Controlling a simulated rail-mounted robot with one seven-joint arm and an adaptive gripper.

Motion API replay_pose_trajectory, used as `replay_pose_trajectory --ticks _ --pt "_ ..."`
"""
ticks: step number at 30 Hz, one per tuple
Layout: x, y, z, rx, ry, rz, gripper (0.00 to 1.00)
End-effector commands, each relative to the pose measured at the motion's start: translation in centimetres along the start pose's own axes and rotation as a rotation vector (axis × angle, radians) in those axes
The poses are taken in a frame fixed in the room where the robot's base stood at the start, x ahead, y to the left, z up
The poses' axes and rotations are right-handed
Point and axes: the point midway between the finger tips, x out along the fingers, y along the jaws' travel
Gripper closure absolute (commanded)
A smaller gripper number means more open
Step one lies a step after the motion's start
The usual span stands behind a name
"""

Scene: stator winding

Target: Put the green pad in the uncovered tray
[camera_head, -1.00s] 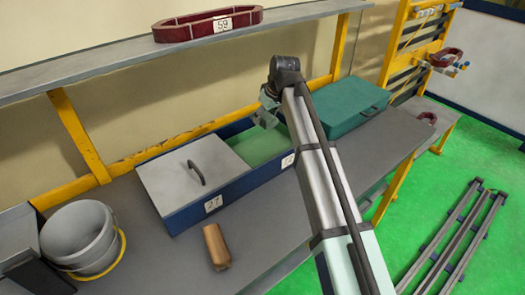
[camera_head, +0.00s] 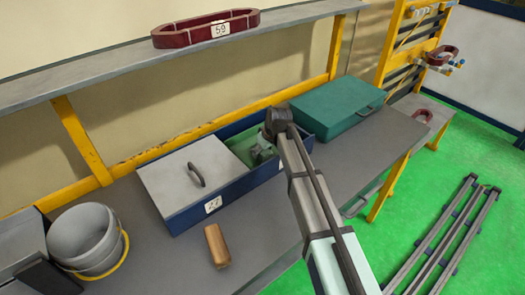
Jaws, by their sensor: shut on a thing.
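The blue tray box (camera_head: 222,201) on the bench has a grey lid with a handle (camera_head: 196,176) over its left part. Its right part is the uncovered tray (camera_head: 238,143), with a green inside. My gripper (camera_head: 261,154) is low in the uncovered tray, near its right side, shut on a small greenish piece that I take to be the green pad. The fingers and my arm hide most of the pad and the right end of the tray. I cannot tell whether the pad touches the tray floor.
A teal case (camera_head: 338,110) stands right of the tray. A brown block (camera_head: 217,246) lies in front, and a grey bucket (camera_head: 84,240) stands at left. A shelf (camera_head: 100,61) with a red coil (camera_head: 190,32) runs above. The bench front is mostly clear.

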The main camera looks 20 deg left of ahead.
Motion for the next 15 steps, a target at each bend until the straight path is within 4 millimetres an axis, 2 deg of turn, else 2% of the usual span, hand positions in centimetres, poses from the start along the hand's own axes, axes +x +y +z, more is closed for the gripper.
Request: replay_pose_trajectory --ticks 3,14,15 --pt "0.69 -0.03 0.33 0.000 -0.001 -0.001 0.85" --pt "1.12 -0.01 0.49 0.000 0.000 0.000 0.85" --pt "1.04 -0.01 0.45 0.000 0.000 0.000 0.30"
